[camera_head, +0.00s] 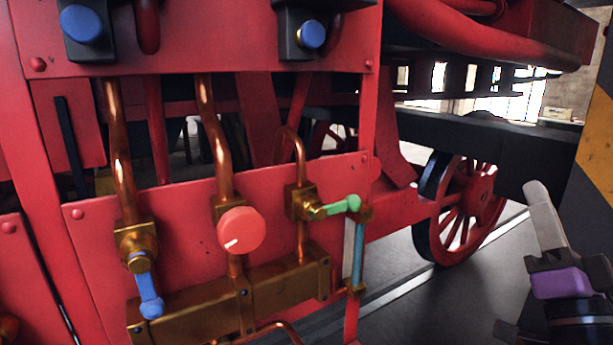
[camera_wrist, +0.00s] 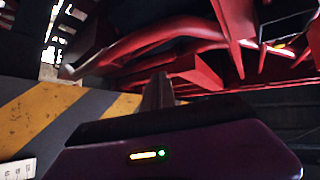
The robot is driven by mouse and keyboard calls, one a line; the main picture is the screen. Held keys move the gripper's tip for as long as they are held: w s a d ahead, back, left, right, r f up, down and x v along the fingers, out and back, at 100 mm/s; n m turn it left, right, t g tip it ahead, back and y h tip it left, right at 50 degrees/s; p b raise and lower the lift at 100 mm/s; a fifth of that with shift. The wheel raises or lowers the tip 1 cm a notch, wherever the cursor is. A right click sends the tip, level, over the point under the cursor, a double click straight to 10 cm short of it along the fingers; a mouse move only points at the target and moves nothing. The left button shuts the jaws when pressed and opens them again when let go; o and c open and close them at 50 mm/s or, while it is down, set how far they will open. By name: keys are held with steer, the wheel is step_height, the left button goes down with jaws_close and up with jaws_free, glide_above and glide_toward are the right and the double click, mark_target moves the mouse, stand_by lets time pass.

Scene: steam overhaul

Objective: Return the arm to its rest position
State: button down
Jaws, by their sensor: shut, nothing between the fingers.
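My gripper (camera_head: 537,205) is at the right edge of the head view, with its grey fingers pointing up and the purple wrist part below. The fingers are together with nothing between them. It is apart from the red locomotive panel (camera_head: 175,195), out to the right of it. In the wrist view my gripper (camera_wrist: 159,82) points toward the red underside of the locomotive (camera_wrist: 195,70), which lies beyond it. Part of my arm is cut off by the frame edge in the head view.
The panel carries a red round knob (camera_head: 241,230), a blue lever (camera_head: 149,290), a green lever (camera_head: 340,206) and a glass tube (camera_head: 358,255). A spoked wheel (camera_head: 465,210) stands behind. A yellow-and-black striped post (camera_head: 597,130) is close at right. Grey floor (camera_head: 420,300) is clear between.

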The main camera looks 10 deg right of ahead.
steer(key=s+a+f+n+g+y, duration=0.1)
steer(key=s+a+f+n+g, duration=0.3)
steer(key=f, duration=0.6)
steer(key=s+a+f+n+t+y, duration=0.1)
steer(key=s+a+f+n+y, duration=0.15)
steer(key=s+a+f, duration=0.6)
steer(key=s+a+f+n+g+y, duration=0.2)
steer(key=s+a+f+g, duration=0.1)
steer(key=s+f, duration=0.5)
steer(key=s+a+f+n+g+y, duration=0.3)
steer(key=s+a+f, duration=0.1)
steer(key=s+f, duration=0.4)
steer(key=shift+s+f, duration=0.25)
